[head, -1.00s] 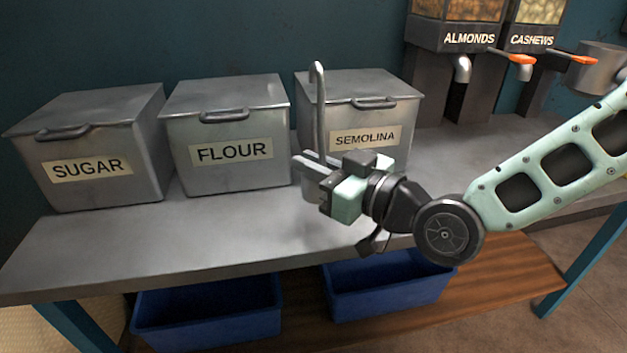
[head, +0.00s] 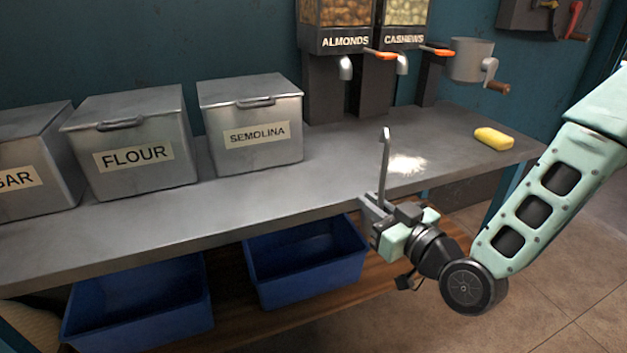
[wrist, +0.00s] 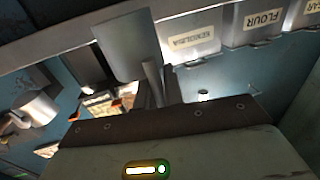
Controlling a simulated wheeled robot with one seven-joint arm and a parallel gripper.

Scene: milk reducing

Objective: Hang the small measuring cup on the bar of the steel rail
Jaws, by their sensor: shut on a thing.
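The small measuring cup (head: 383,170) is a grey metal dipper with a long upright handle that ends in a hook at the top. My gripper (head: 379,214) is shut on it in the head view, in front of the table's front edge. The cup's bowl is mostly hidden by the jaws. In the wrist view, the grey handle (wrist: 152,82) rises beyond the dark jaw edge. I cannot make out the steel rail in either view.
Steel bins labelled FLOUR (head: 135,135) and SEMOLINA (head: 250,125) stand on the metal table (head: 330,180). Nut dispensers (head: 345,40), a grey grinder (head: 470,60), a yellow sponge (head: 493,138) and spilled white powder (head: 407,163) are further right. Blue crates (head: 305,265) sit below.

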